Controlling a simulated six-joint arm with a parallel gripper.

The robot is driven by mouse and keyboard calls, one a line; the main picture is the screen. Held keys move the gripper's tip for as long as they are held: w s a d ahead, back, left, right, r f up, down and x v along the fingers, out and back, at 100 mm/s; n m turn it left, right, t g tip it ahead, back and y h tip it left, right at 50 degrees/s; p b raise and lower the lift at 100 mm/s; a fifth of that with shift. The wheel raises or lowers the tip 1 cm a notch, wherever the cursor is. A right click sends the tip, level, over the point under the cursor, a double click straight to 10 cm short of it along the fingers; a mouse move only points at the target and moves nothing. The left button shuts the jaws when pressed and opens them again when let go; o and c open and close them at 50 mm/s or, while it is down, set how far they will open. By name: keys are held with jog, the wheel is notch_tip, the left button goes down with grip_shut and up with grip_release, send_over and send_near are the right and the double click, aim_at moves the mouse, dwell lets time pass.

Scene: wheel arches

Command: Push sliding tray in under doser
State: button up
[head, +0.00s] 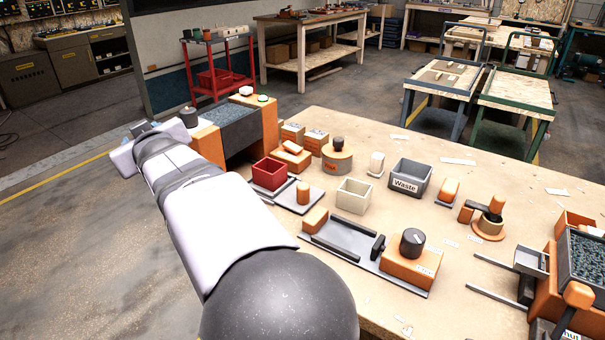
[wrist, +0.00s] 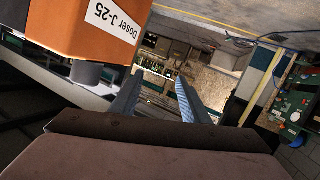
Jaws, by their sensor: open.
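An orange doser with a "Doser J-25" label (wrist: 85,35) fills the upper left of the wrist view, with a grey spout (wrist: 87,73) below it. The orange unit with a dark hopper (head: 238,130) at the table's far left in the head view appears to be this doser. My gripper (wrist: 157,98) is open and empty, beside the doser. In the head view my arm covers part of the unit, and my fingers are hidden. A pale edge (wrist: 60,88) shows under the doser; I cannot tell whether it is the sliding tray.
Another orange unit with a blue-filled hopper (head: 590,256) stands at the right, with a grey tray (head: 531,262) on rails in front. A waste bin (head: 410,178), red bin (head: 269,173), white bin (head: 353,195) and an orange-ended fixture (head: 410,268) occupy the table.

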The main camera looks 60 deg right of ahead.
jog(key=d+r+t+h, duration=0.1)
jog(key=d+r+h, duration=0.1)
jog(key=d+r, duration=0.5)
jog(key=s+d+g+p, duration=0.1)
jog(key=d+p, duration=0.1)
jog(key=d, duration=0.1)
jog(key=s+d+r+g+h+p, duration=0.1)
jog(key=s+d+p, duration=0.1)
jog(key=d+p, duration=0.1)
jog(key=s+d+r+m+g+h+p, duration=0.1)
jog(key=s+d+p, duration=0.1)
jog(key=d, duration=0.2)
jog(key=shift+d+g+p, duration=0.25)
jog(key=shift+g+p, duration=0.1)
jog(key=shift+g, duration=0.05)
jog(key=s+d+f+m+g+y+p, duration=0.25)
jog(key=s+d+g+p, duration=0.6)
jog(key=s+p, duration=0.6)
jog(key=g+y+p, duration=0.3)
jog(key=y+p, duration=0.4)
jog(key=p, duration=0.3)
send_over(303, 185)
notch_tip(303, 185, down, 11)
jog(key=shift+w+d+f, duration=0.1)
jog(key=shift+f, duration=0.1)
jog(key=shift+a+f, duration=0.2)
jog(key=shift+f, duration=0.1)
jog(key=shift+f+p, duration=0.9)
jog(key=shift+f, duration=2.7)
